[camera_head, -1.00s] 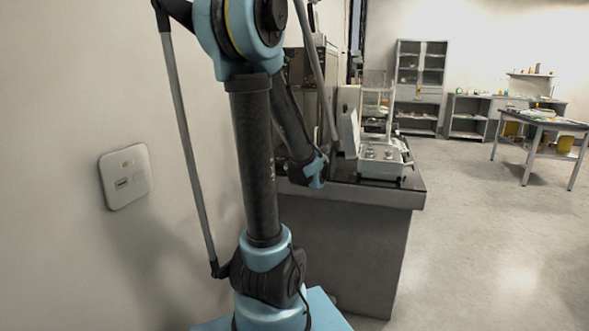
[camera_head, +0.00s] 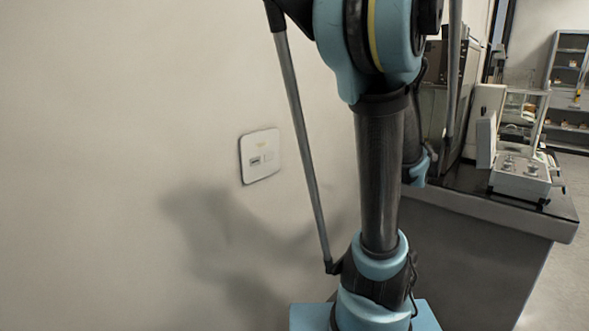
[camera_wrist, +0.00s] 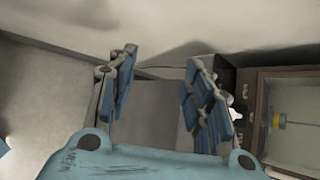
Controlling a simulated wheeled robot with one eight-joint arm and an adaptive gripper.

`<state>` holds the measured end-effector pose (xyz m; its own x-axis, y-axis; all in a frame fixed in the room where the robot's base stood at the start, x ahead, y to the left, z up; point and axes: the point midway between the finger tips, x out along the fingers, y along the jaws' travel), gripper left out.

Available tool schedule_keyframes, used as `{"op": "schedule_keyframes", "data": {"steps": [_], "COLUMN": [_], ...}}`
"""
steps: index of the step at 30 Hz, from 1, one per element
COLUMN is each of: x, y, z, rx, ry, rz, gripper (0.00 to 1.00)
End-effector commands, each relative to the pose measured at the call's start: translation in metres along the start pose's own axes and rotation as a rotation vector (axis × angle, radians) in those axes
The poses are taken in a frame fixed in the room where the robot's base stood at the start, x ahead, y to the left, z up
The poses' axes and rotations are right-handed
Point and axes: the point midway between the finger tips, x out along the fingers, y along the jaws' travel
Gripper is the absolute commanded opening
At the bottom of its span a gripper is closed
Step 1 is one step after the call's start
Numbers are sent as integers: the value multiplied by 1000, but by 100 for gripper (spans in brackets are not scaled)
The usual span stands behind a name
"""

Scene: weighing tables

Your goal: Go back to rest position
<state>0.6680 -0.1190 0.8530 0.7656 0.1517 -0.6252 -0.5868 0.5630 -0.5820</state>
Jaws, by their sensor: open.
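My gripper (camera_wrist: 163,85) shows in the wrist view with its two blue-padded fingers spread apart. Nothing is between the fingers. Behind them are a grey surface and a pale wall. In the head view my arm stands upright in front of the wall and bends over at the top. The gripper itself cannot be made out in the head view.
A dark-topped weighing table (camera_head: 480,200) stands right of my arm, close to the wall. A white balance (camera_head: 522,178) sits on it. A wall plate (camera_head: 260,156) is left of my arm. Shelves (camera_head: 570,85) stand far back. Open floor shows at the right edge.

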Motion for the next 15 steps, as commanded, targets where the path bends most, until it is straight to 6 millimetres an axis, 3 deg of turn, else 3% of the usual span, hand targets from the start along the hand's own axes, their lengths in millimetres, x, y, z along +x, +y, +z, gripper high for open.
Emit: {"op": "schedule_keyframes", "data": {"steps": [1,6,15], "x": [-2,-13,-48], "y": [20,81,176], "z": [11,31,33], "rx": [-112,-500,-1184], "ry": [2,2,-58], "rz": [48,203,470], "gripper": [46,46,46]}}
